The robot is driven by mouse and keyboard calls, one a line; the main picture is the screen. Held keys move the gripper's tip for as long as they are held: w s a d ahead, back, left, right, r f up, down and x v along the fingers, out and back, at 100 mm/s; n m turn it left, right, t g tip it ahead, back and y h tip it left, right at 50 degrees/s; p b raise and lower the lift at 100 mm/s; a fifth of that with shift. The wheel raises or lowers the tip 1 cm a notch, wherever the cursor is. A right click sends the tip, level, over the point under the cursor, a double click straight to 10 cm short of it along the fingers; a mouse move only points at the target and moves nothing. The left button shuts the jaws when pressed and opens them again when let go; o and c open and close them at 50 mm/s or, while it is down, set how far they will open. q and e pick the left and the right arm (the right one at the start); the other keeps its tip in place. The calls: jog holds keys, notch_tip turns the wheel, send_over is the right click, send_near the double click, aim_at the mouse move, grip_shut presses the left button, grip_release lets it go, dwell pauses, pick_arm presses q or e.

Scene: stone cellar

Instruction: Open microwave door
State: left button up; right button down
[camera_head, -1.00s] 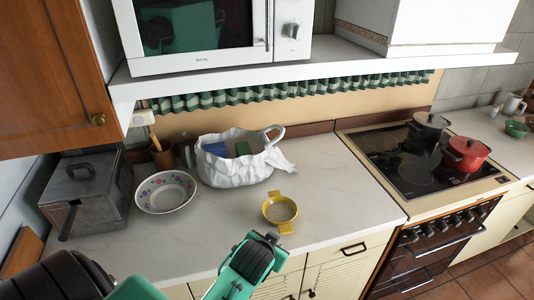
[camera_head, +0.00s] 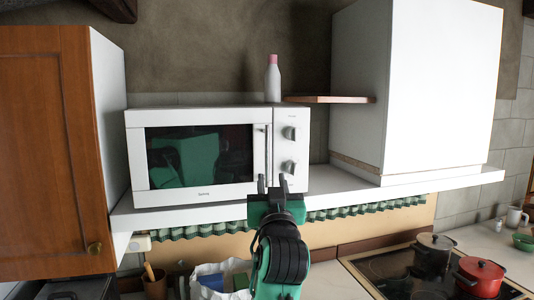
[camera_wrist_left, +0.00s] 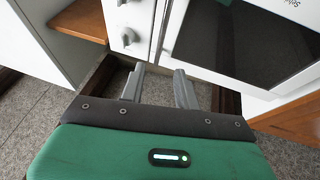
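The white microwave (camera_head: 190,197) stands on a white shelf, its door shut, with a dark window (camera_head: 199,156). Its upright door handle (camera_head: 268,148) is at the right edge of the door, beside two knobs (camera_head: 289,150). My left gripper (camera_head: 272,184) points up in front of the microwave's lower right part, below the handle. Its two fingers are apart with nothing between them. In the left wrist view the fingers (camera_wrist_left: 158,84) are also spread and empty, with the microwave (camera_wrist_left: 228,80) beyond and the knobs (camera_wrist_left: 128,37) above them. My right gripper is in neither view.
A white bottle with a pink cap (camera_head: 273,78) stands on the microwave. A wooden cabinet (camera_head: 50,150) is at the left, a white hood (camera_head: 440,90) at the right. Below are the shelf edge (camera_head: 345,192), a white bag (camera_head: 205,270), and a stove with a red pot (camera_head: 480,276).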

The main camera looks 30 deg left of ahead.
aim_at(267, 151)
pick_arm(q)
jog(key=p+x, duration=0.2)
jog(key=x, duration=0.2)
jog(key=p+x, duration=0.2)
jog(key=x, duration=0.2)
jog(key=p+x, duration=0.2)
jog(key=x, duration=0.3)
jog(key=shift+s+r+p, duration=0.15)
jog(key=shift+r+p, duration=0.1)
jog(key=shift+p, duration=0.15)
jog(key=shift+w+a, duration=0.3)
jog(key=shift+w, duration=0.1)
grip_shut()
